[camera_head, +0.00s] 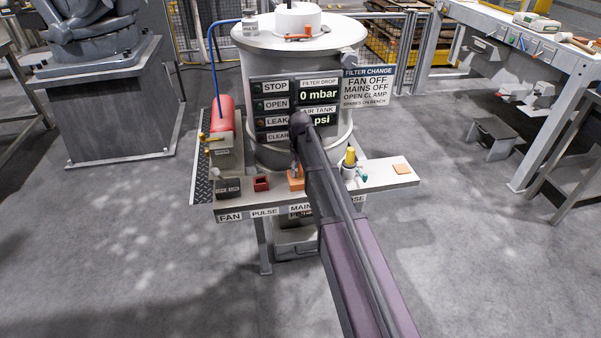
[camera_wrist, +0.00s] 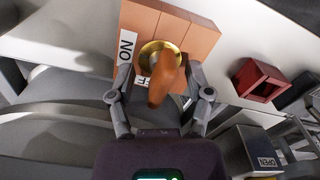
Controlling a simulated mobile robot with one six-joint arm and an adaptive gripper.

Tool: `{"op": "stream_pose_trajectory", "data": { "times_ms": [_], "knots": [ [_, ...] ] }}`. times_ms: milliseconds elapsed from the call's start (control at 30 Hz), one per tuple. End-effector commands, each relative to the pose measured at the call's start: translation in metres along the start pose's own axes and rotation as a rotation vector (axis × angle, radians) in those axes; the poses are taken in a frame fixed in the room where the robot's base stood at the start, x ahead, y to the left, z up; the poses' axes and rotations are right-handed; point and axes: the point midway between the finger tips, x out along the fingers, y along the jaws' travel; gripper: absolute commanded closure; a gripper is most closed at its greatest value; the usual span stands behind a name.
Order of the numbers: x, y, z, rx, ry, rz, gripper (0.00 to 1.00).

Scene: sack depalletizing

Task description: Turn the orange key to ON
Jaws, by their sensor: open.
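The orange key (camera_wrist: 162,82) sits in a round brass collar (camera_wrist: 151,50) on the orange block (camera_wrist: 184,37) in the wrist view. Its handle points toward the picture's bottom, over the partly covered OFF label (camera_wrist: 143,82). The ON label (camera_wrist: 127,48) lies left of the collar. My gripper (camera_wrist: 160,76) is open, with one finger on each side of the key; I cannot tell whether either touches it. In the head view the orange block (camera_head: 296,184) stands on the front shelf, and the key cannot be made out there behind my arm and gripper (camera_head: 296,170).
A dark red open box (camera_wrist: 262,80) and a grey box marked OPEN (camera_wrist: 253,152) stand right of the key in the wrist view. In the head view, a yellow-topped fitting (camera_head: 350,157) stands right of my arm. The display panel (camera_head: 295,103) rises behind the shelf (camera_head: 385,180).

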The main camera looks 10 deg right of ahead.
Motion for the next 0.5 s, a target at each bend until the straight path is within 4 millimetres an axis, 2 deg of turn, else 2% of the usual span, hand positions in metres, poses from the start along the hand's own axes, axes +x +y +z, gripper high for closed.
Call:
{"op": "stream_pose_trajectory", "data": {
  "times_ms": [500],
  "knots": [
    [0.0000,0.0001,0.0001,-0.350,0.000,0.000,0.35]
  ]
}}
